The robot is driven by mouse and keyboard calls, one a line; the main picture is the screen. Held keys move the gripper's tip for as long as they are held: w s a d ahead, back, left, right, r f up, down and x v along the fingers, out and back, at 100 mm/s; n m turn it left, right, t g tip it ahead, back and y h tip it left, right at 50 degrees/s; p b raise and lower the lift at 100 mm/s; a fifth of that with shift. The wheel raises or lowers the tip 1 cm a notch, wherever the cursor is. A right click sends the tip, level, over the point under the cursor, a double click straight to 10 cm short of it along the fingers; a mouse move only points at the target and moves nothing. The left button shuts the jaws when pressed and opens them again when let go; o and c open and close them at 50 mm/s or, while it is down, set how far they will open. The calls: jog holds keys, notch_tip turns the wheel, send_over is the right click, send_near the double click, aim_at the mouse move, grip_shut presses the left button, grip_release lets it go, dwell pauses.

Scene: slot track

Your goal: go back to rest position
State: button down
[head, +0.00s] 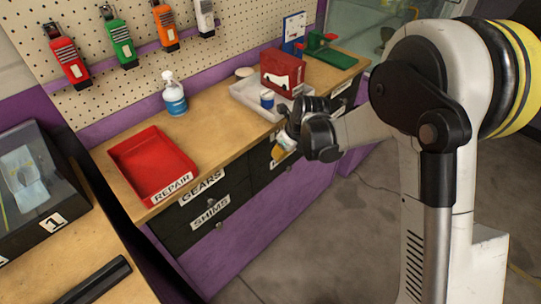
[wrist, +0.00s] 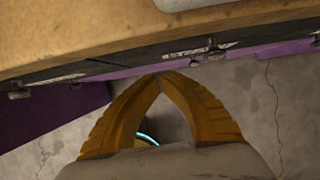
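My gripper (head: 281,151) is in front of the workbench in the head view, by the drawer fronts and below the bench top's edge. In the wrist view its two orange fingers (wrist: 159,80) meet at the tips. Nothing shows between the tips, and the floor and drawer fronts are behind them. My arm reaches in from the right in the head view, with the elbow raised.
The wooden bench top (head: 215,115) carries a red REPAIR tray (head: 125,149), a spray bottle (head: 173,95), a grey tray (head: 243,93) and a red box (head: 283,72). Drawers (head: 212,222) line its front. A dark case (head: 62,200) stands left. Floor (head: 330,240) is clear.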

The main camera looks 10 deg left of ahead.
jog(key=s+d+r+n+p, duration=0.1)
jog(key=s+d+r+n, duration=0.15)
jog(key=r, duration=0.35)
jog(key=s+d+r+n+t+p, duration=0.1)
jog(key=s+d+r+n+p, duration=0.1)
jog(key=s+d+r, duration=0.3)
jog(key=d+r+n+p, duration=0.1)
jog(key=d+r+n, duration=0.2)
jog(key=r, duration=0.4)
jog(key=s+d+r+n+t+h, duration=0.1)
jog(key=s+d+r+n, duration=0.2)
jog(key=s+d+n, duration=0.3)
jog(key=s+d+r+n+t+h, duration=0.2)
jog(key=s+d+n, duration=0.5)
jog(key=s+n, duration=0.5)
jog(key=shift+r, duration=0.5)
